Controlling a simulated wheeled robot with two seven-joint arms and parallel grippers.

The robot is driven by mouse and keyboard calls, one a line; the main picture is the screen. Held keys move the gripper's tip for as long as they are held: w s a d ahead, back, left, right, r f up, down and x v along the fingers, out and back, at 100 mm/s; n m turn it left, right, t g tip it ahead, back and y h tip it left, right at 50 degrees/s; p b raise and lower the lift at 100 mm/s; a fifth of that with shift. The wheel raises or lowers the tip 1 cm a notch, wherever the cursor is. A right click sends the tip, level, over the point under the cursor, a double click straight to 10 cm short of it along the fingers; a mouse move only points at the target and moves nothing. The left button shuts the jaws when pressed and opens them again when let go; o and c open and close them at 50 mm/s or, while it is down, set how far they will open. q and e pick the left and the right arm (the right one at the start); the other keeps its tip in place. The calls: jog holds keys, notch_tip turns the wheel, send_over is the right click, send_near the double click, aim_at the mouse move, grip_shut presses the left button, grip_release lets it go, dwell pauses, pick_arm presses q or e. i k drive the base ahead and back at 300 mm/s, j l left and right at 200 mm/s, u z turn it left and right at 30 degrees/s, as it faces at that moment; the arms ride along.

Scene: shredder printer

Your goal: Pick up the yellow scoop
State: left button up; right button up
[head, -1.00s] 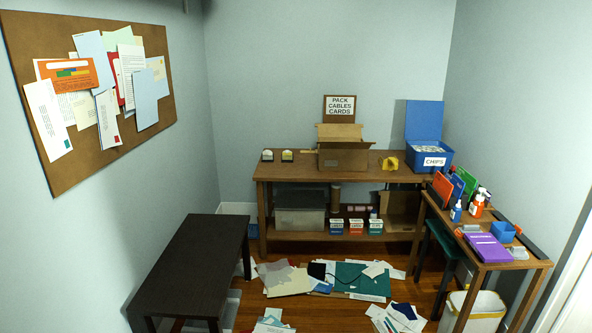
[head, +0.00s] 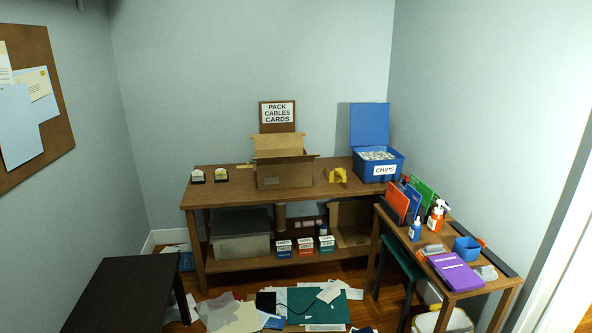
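The yellow scoop (head: 338,175) sits on top of the wooden workbench (head: 235,187). It stands between the open cardboard box (head: 284,173) on its left and the blue bin labelled CHIPS (head: 378,170) on its right. It is small in the head view, and its handle direction is hard to make out. Neither of my grippers shows in the head view.
A dark low table (head: 125,295) stands at the front left. A side table (head: 440,265) with folders, bottles and a purple book (head: 455,271) stands at the right. Papers (head: 240,315) litter the floor in front of the workbench. The bench top before the scoop looks clear.

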aim_at(337, 174)
jog(key=i, duration=1.65)
